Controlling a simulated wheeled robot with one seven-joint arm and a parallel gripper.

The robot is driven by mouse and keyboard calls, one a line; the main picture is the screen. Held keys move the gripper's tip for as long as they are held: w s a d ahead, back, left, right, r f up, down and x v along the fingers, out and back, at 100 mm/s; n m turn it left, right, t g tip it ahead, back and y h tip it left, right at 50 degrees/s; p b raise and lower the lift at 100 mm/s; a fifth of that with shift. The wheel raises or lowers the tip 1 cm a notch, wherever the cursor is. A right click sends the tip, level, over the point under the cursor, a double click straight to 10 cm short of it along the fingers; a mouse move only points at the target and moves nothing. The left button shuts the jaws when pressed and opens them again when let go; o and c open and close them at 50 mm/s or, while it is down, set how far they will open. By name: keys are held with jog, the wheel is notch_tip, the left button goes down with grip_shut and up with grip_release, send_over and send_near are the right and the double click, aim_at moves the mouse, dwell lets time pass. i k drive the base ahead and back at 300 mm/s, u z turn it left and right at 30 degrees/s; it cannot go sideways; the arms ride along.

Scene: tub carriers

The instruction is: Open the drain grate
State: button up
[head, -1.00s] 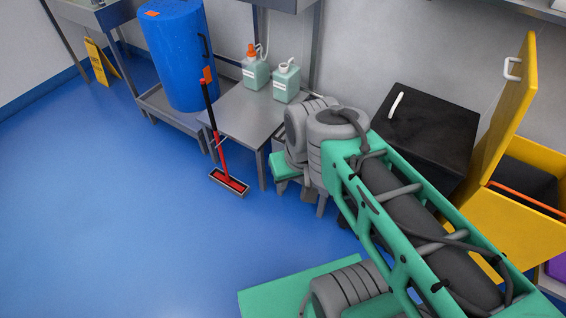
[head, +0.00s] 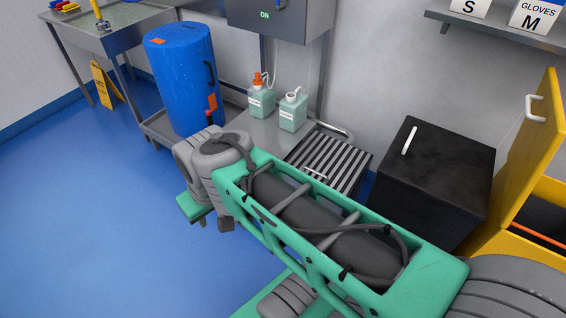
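The drain grate (head: 345,158) is a dark slatted panel at the right end of the low steel bench (head: 265,128). It appears to lie flat, and a small pale handle (head: 316,174) sits near its front edge. My arm crosses in front and hides its lower left part. The end of my arm, with what appears to be my gripper (head: 224,222), is left of the grate and in front of the bench. It is apart from the handle. The fingers are small and mostly hidden, so their opening cannot be made out.
Two soap bottles (head: 262,102) (head: 293,112) stand on the bench left of the grate. A blue barrel (head: 180,75) is further left. A black bin (head: 430,175) and an open yellow bin (head: 535,160) stand right. The blue floor (head: 80,190) at left is clear.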

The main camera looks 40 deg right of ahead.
aim_at(338, 165)
jog(key=u, duration=0.05)
jog(key=i, duration=0.8)
jog(key=z, duration=0.95)
jog(key=i, duration=0.5)
jog(key=z, duration=0.45)
